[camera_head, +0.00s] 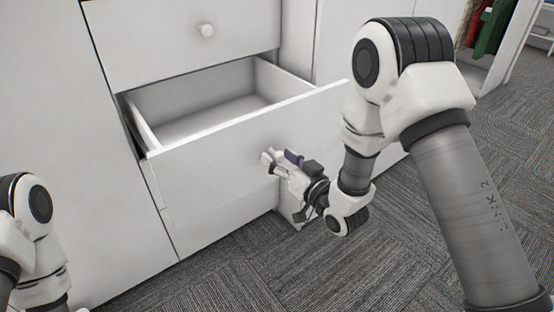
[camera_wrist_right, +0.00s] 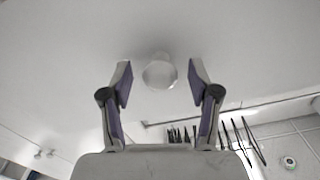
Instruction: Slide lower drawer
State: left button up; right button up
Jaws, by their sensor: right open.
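The lower drawer (camera_head: 215,185) is a white drawer that stands pulled out of the white cabinet, with its empty inside showing. My right gripper (camera_head: 279,158) is at the drawer's front face, right of its middle. In the right wrist view the drawer's round white knob (camera_wrist_right: 160,72) sits between the two fingertips of my right gripper (camera_wrist_right: 160,82). The fingers are open, with a gap on each side of the knob. In the head view the gripper hides the knob. Part of my left arm shows at the lower left, but its gripper is out of view.
The upper drawer (camera_head: 180,35) is shut and has a round knob (camera_head: 207,30). Grey carpet (camera_head: 330,270) covers the floor in front of the cabinet. At the top right is an open section with red and green hanging clothes (camera_head: 492,28).

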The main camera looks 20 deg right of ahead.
jog(key=shift+w+a, duration=0.2)
jog(key=shift+w, duration=0.35)
grip_shut()
